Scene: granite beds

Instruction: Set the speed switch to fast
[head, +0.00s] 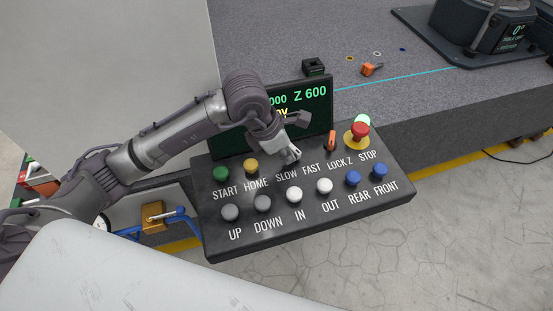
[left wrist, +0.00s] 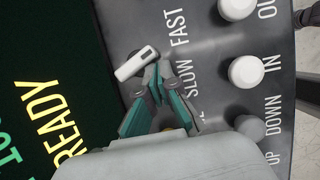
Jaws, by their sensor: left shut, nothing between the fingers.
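The speed switch shows in the left wrist view as a pale lever (left wrist: 136,64), slanted beside the SLOW and FAST labels. I cannot tell which setting it is in. My left gripper (left wrist: 158,74) is shut and empty, with its fingertips right beside the lever; whether they touch it is unclear. In the head view the left gripper (head: 291,158) is over the control panel (head: 245,245), just above the SLOW and FAST labels, and mostly hides the switch. My right gripper is not in view.
Close by are the orange LOCK Z lever (head: 331,141), the red STOP button (head: 360,131), the yellow HOME button (head: 251,166) and the green START button (head: 221,173). A lit screen (head: 310,115) stands behind. The granite bed (head: 300,40) lies beyond.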

